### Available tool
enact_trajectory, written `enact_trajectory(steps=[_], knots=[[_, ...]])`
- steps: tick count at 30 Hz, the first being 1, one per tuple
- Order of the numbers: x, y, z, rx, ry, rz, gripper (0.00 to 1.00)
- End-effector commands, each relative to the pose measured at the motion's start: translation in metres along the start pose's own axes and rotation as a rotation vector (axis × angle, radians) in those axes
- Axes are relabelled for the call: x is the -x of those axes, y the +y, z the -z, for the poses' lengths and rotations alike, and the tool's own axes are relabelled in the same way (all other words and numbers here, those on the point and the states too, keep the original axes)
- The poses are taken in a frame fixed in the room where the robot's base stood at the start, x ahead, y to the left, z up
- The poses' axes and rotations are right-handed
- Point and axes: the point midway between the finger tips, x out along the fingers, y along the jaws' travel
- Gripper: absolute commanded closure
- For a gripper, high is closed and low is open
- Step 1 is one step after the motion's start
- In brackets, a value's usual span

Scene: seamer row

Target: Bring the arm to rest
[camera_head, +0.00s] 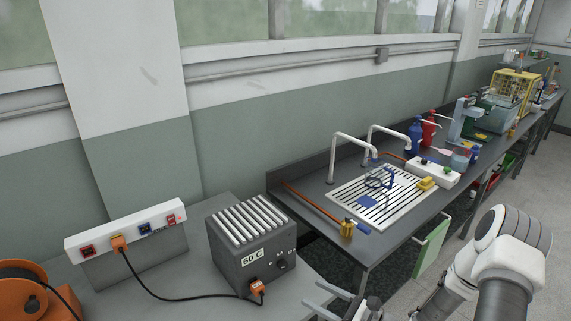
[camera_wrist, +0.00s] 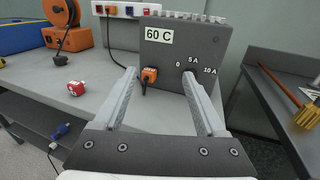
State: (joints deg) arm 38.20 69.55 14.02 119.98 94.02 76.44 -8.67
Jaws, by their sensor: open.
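My gripper (camera_wrist: 158,85) is open and empty in the wrist view, its two long grey fingers spread apart. They point toward the front of a grey box marked "60 C" (camera_wrist: 186,60), with a dial and an orange plug (camera_wrist: 150,74) between the fingers. In the head view my gripper (camera_head: 335,301) shows only partly at the bottom edge, in front of and right of the box (camera_head: 240,258). My white arm is at the lower right. I cannot tell whether the fingertips touch the box.
A socket strip (camera_head: 130,230) and orange cable reel (camera_head: 22,290) stand left of the box. A red and white item (camera_wrist: 76,88) lies on the bench. Open floor lies farther right.

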Motion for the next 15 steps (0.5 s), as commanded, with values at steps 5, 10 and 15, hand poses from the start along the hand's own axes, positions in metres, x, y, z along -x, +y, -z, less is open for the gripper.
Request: enact_trajectory(steps=[5, 10, 15], knots=[[-0.006, 0.026, -0.049, 0.189, 0.063, -0.222, 0.27], [-0.004, 0.054, -0.084, 0.362, 0.135, -0.417, 0.27], [0.005, 0.080, -0.114, 0.542, 0.216, -0.599, 0.27]])
